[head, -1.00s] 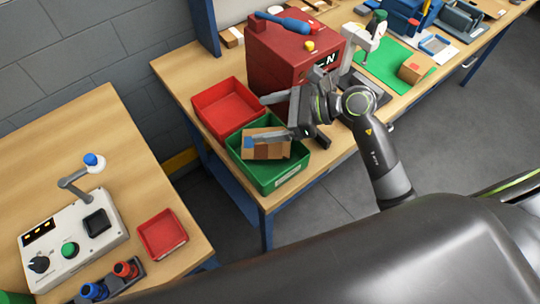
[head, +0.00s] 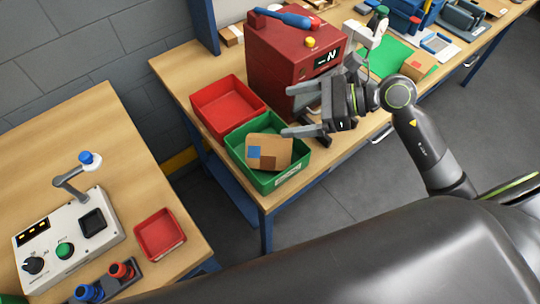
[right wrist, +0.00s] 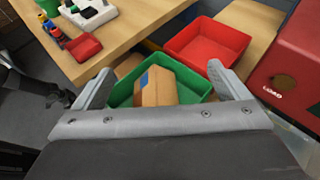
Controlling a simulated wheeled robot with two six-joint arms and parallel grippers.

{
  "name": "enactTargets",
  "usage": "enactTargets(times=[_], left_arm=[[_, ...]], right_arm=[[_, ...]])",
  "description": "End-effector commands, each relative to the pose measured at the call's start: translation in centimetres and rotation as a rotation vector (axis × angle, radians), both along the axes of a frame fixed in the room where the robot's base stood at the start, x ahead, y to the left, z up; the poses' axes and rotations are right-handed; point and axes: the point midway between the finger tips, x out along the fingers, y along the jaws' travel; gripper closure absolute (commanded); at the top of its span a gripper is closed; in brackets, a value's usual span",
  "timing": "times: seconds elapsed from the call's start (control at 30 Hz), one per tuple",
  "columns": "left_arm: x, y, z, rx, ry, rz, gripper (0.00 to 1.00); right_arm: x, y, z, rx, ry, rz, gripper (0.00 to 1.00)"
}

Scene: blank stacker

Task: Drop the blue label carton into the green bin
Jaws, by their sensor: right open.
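The blue label carton (head: 268,151) is a brown box with a blue square on it. It lies tilted inside the green bin (head: 270,183), partly above the rim. It also shows in the right wrist view (right wrist: 157,87), inside the green bin (right wrist: 194,88). My right gripper (head: 300,111) is open and empty, just right of the bin and apart from the carton. In the right wrist view its two fingers stand wide apart on either side of the bin. My left gripper is not in view.
A red bin (head: 228,104) stands directly behind the green bin. A red machine (head: 295,58) with a display stands behind my right gripper. Another carton (head: 418,66) lies on a green mat at the right. A second table at left holds a control box (head: 66,236) and a small red tray (head: 160,234).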

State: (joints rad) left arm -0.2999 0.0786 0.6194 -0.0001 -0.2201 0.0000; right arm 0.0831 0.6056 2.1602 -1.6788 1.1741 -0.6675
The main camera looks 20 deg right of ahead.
Motion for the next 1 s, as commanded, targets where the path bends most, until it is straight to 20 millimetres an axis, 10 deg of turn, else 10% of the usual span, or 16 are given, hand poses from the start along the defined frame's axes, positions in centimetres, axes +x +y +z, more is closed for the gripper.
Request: enactTargets(times=[1.0], left_arm=[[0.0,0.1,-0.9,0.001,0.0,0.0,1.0]], right_arm=[[-3.9,-8.1,3.7,-0.003,0.006,0.003,0.05]])
